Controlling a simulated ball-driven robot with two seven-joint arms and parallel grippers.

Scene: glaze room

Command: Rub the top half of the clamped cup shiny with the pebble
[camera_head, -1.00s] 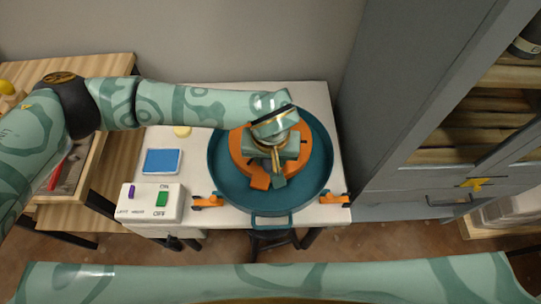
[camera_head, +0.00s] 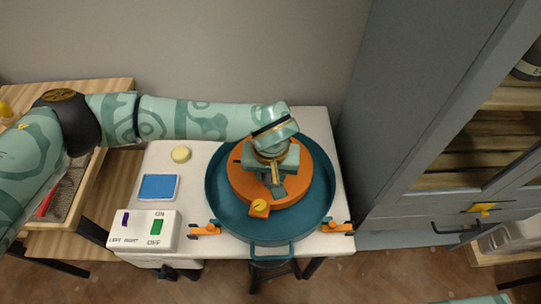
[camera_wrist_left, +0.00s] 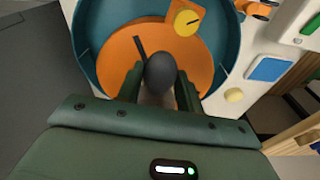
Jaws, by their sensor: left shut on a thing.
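My left gripper (camera_head: 275,185) points down over the orange wheel disc (camera_head: 240,187), inside the teal basin. In the left wrist view its dark green fingers (camera_wrist_left: 160,85) are shut on a dark grey, smooth oval thing, which looks like the pebble (camera_wrist_left: 160,72). A pale beige patch shows just below the pebble between the fingers; I cannot tell whether it is the cup. The cup is not clearly visible in either view; the gripper may hide it. An orange block with a yellow knob (camera_head: 259,206) sits at the disc's front edge. My right gripper is out of view.
The teal basin (camera_head: 215,205) stands on a white table (camera_head: 190,194). To its left are a blue pad (camera_head: 159,187), a small yellow round piece (camera_head: 181,154) and a white switch box (camera_head: 145,231). A grey cabinet (camera_head: 400,130) stands close on the right.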

